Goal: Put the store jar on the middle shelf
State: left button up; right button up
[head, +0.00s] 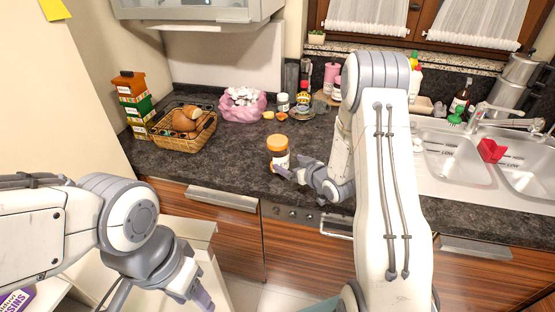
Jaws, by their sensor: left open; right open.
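The store jar, a clear jar (279,160) with an orange lid, stands upright on the dark countertop near its front edge. My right gripper (293,168) is open just to the right of the jar, with its fingers pointing at it. One finger overlaps the jar's lower edge in the picture, and I cannot tell if they touch. My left gripper (190,296) is open and empty, low in front of the lower cabinets. I cannot make out the middle shelf in this view.
A wicker bread basket (187,146), stacked boxes (134,103) and a pink bag (243,105) stand on the counter (235,170) at left. Small jars and bottles stand behind. A double sink (455,165) is at right. An open white drawer or unit (165,290) is at lower left.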

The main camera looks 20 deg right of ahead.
aim_at(283, 160)
jog(key=x, duration=0.3)
jog(key=shift+w+a+p, duration=0.1)
jog(key=shift+w+p, duration=0.2)
jog(key=shift+p, duration=0.1)
jog(key=p+x, duration=0.2)
jog(key=x, duration=0.2)
jog(key=shift+w+f, duration=0.15)
jog(key=shift+f, duration=0.05)
jog(key=shift+w+f, duration=0.25)
jog(key=shift+w, duration=0.25)
jog(key=c, duration=1.4)
jog(key=shift+r, duration=0.1)
jog(key=shift+r, duration=0.1)
